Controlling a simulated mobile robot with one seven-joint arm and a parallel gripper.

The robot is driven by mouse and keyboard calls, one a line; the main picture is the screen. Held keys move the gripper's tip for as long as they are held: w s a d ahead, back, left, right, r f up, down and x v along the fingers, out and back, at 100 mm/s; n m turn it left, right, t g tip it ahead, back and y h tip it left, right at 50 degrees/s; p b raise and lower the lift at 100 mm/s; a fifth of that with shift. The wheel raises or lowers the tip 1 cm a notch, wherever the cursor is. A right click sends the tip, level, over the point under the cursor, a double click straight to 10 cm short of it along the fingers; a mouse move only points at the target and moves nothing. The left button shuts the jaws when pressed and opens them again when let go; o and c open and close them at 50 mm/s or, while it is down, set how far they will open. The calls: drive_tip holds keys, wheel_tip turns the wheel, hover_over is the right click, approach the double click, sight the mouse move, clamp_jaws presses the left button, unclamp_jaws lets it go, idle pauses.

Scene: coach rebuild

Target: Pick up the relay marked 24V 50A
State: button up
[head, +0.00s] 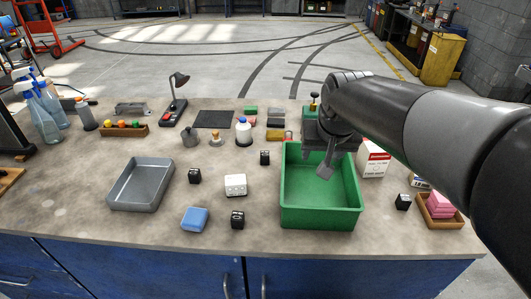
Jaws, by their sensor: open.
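Several small black blocks with pale markings, which look like relays, stand on the bench in the head view. One (194,176) is right of the grey tray, one (265,157) is left of the green bin, one (238,219) is near the front edge, and one (403,202) is at the right. Their markings are too small to read, so I cannot tell which is 24V 50A. My gripper (325,164) is open above the green bin (320,218), pointing down, with nothing seen in it. My arm hides part of the bench's right side.
A grey tray (141,184), white block (235,184) and blue sponge-like block (195,219) stand left of the bin. A white-red box (373,160) and a wooden tray with pink blocks (439,207) are at the right. Bottles and a lamp (177,95) stand behind.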

drive_tip(key=w+a+f, duration=0.4)
drive_tip(key=w+a, duration=0.3)
drive_tip(key=w, duration=0.4)
approach(265, 154)
drive_tip(key=shift+g, duration=0.3)
drive_tip(key=x, duration=0.3)
drive_tip(key=w+x, duration=0.1)
drive_tip(key=x, duration=0.1)
drive_tip(key=shift+a, duration=0.45)
drive_tip(key=x, duration=0.5)
drive_tip(key=shift+d+f, duration=0.2)
drive_tip(key=shift+d, duration=0.2)
drive_tip(key=c, duration=1.1)
